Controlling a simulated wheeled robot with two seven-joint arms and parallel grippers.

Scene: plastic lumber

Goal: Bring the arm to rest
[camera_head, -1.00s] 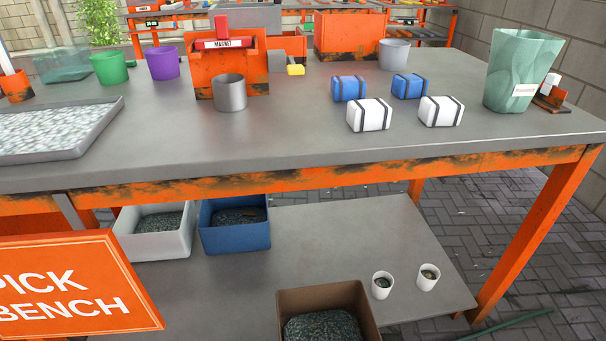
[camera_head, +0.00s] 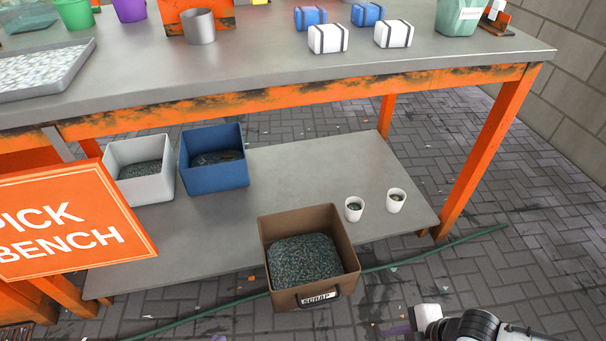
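Part of my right arm (camera_head: 470,326), white and black, shows at the bottom edge right of centre, over the paved floor. It is in front of the bench and to the right of the brown scrap bin (camera_head: 349,255). I cannot make out any fingers of my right gripper; they seem to lie outside the picture. My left arm and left gripper are not in view.
An orange-framed bench with a grey top (camera_head: 250,68) stands ahead. Its lower shelf (camera_head: 300,165) holds a white bin (camera_head: 168,180), a blue bin (camera_head: 235,178) and two white cups (camera_head: 354,215). An orange sign (camera_head: 70,220) stands at left. Floor at right is mostly clear.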

